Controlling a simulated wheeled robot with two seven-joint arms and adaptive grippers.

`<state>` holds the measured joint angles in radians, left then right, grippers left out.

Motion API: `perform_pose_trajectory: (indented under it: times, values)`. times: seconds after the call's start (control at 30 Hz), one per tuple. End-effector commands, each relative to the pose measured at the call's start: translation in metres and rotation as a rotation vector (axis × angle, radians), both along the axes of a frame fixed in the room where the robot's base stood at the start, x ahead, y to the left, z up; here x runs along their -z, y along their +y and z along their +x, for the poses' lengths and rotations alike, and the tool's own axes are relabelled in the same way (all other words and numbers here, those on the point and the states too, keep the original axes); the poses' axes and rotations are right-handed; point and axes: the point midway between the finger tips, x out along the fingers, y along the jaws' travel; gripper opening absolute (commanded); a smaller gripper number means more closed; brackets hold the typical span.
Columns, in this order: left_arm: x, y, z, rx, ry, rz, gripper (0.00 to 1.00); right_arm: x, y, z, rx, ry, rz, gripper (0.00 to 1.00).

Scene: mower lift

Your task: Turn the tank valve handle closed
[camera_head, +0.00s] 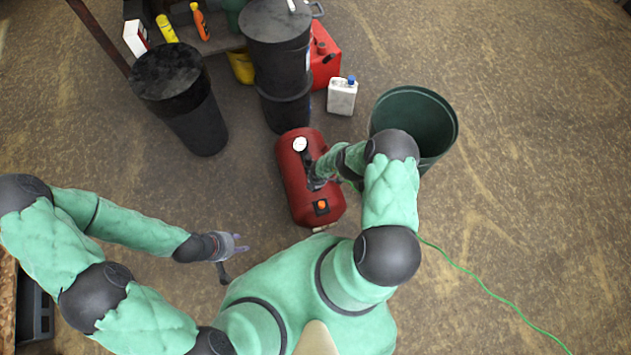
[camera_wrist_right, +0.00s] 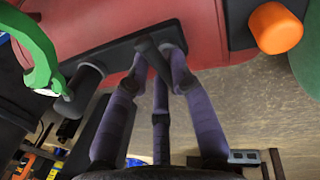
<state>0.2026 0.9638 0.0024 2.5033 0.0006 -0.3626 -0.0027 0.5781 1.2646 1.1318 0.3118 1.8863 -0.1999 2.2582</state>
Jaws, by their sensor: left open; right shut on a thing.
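The red tank (camera_head: 298,212) lies on the floor in front of me, and its red side (camera_wrist_right: 150,15) fills the top of the right wrist view. A dark handle (camera_wrist_right: 155,60) sits at a black plate on the tank. My right gripper (camera_wrist_right: 163,50) has its purple fingers closed around this handle; its exact turn angle is hard to tell. In the head view the right gripper (camera_head: 316,180) is at the tank, partly hidden by my arm. My left gripper (camera_head: 236,263) is open and empty, left of my body, away from the tank.
The tank carries a white gauge (camera_head: 300,144) and an orange knob (camera_head: 321,205). An open green bin (camera_head: 440,150) stands right of it. Black bins (camera_head: 195,125), a red can (camera_head: 328,55) and a white jug (camera_head: 342,97) stand behind. A green cord (camera_head: 490,290) crosses clear floor.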

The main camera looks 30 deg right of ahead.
Motion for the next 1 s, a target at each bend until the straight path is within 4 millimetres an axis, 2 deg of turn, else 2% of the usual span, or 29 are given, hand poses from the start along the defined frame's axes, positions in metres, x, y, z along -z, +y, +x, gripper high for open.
perform_pose_trajectory:
  times: [0.33, 0.87, 0.9, 0.97, 1.0]
  values:
    - [-0.0046, -0.0001, 0.0000, 0.000, 0.000, 0.000, 0.42, 0.0008, 0.0010, -0.0011, 0.140, 0.002, 0.002, 0.00]
    - [-0.0050, 0.0000, 0.0000, 0.000, 0.000, 0.000, 0.42, 0.0010, 0.0008, -0.0008, 0.166, 0.001, 0.003, 0.00]
    - [-0.0050, 0.0000, 0.0000, 0.000, 0.000, 0.000, 0.42, 0.0010, 0.0008, -0.0008, 0.166, 0.001, 0.003, 0.26]
    - [-0.0050, 0.0000, 0.0000, 0.000, 0.000, 0.000, 0.42, 0.0010, 0.0007, -0.0008, 0.166, 0.001, 0.002, 0.43]
    - [-0.0050, 0.0000, 0.0000, 0.000, 0.000, 0.000, 0.42, 0.0009, 0.0007, -0.0008, 0.165, 0.001, 0.001, 0.47]
